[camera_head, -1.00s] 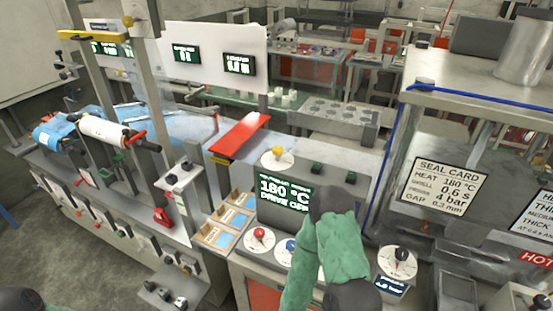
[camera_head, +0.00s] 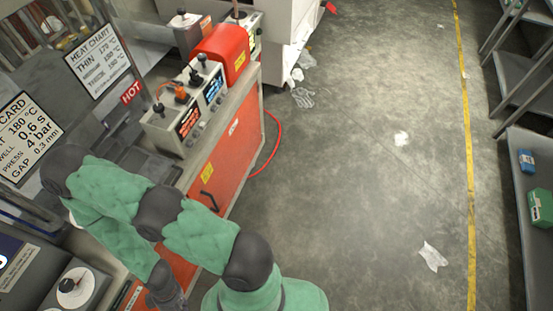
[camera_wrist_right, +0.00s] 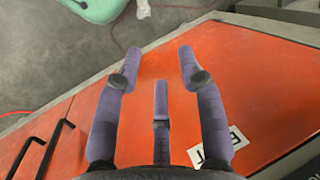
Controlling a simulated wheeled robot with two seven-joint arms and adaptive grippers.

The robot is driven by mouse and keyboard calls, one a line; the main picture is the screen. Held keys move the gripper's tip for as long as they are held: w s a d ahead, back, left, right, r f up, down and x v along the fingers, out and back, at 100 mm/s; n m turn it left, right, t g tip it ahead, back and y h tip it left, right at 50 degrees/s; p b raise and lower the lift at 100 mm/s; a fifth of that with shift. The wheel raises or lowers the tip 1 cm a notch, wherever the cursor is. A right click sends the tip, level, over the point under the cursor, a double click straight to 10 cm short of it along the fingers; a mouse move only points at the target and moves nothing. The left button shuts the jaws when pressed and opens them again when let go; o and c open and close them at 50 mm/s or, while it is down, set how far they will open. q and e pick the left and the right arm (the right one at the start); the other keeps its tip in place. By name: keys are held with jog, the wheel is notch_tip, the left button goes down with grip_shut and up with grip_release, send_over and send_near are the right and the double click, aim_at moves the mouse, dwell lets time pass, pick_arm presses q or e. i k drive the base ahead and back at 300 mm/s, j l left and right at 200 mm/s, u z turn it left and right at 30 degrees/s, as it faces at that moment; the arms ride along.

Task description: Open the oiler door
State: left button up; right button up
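An orange cabinet door (camera_head: 222,165) with a black bar handle (camera_head: 208,201) and a yellow label fills the front of the machine in the head view. It looks closed. I cannot read which door is the oiler's. The orange panel (camera_wrist_right: 255,75) also fills much of the right wrist view, with black handle bars (camera_wrist_right: 58,140) at lower left and a white label at lower right. My right gripper (camera_wrist_right: 160,62) has its fingers spread, empty, over the panel and apart from the handle bars. In the head view its fingers are hidden. My left gripper is out of view.
Control boxes with knobs (camera_head: 172,124) and a red cover (camera_head: 222,50) top the cabinet. A red hose (camera_head: 272,150) loops onto the floor beside it. Grey floor (camera_head: 350,190) is open to the right, with some litter, a yellow line and shelving (camera_head: 535,150).

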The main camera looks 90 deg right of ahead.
aim_at(218, 181)
jog(key=z, duration=2.6)
